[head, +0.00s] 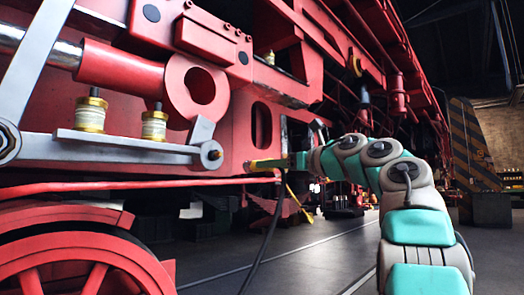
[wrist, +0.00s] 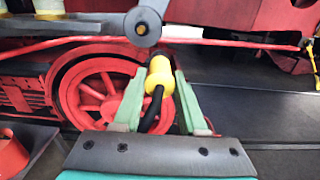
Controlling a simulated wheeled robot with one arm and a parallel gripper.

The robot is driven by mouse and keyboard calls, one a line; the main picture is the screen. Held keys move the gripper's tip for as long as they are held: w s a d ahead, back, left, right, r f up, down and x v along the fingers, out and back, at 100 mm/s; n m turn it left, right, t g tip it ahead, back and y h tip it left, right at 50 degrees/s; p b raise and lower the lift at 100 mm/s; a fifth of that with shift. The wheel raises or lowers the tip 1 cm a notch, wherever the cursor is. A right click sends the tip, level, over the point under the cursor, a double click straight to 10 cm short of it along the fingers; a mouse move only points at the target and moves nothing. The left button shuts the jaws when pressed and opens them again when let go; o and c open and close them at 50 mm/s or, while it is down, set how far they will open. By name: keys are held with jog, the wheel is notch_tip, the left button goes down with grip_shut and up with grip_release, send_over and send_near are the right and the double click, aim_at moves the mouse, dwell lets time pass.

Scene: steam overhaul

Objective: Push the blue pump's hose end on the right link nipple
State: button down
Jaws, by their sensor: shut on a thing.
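My gripper (head: 283,163) is shut on the yellow hose end, and the wrist view shows it between my pale green fingers (wrist: 157,80). The yellow hose end (wrist: 160,70) points away from my gripper, toward the grey round link end (wrist: 143,25). In the head view this link end (head: 211,154) is left of my gripper, with a gap between them. The black hose (head: 262,245) hangs down from my gripper. Two brass-and-white fittings stand on the grey rod, a left one (head: 90,110) and a right one (head: 154,124). I cannot make out a nipple on the link end. The blue pump is not seen.
The red locomotive frame (head: 262,125) rises just behind the link. A red spoked wheel (head: 80,255) is below. A thin red rail (wrist: 230,42) runs across behind the hose end. A red object (wrist: 10,155) stands at lower left in the wrist view.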

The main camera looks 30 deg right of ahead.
jog(key=w+a+r+p, duration=0.1)
jog(key=w+a+r, duration=0.1)
jog(key=a, duration=0.3)
jog(key=shift+w+a+r, duration=0.2)
jog(key=shift+w+r, duration=0.1)
jog(key=shift+r, duration=0.4)
jog(key=shift+w+a+p, duration=0.2)
jog(key=shift+w+p, duration=0.2)
jog(key=shift+w, duration=0.05)
jog(key=shift+w+a, duration=0.1)
jog(key=shift+w, duration=0.2)
jog(key=shift+p+x, duration=0.45)
jog(key=shift+x, duration=0.55)
jog(key=shift+c, duration=1.9)
grip_release()
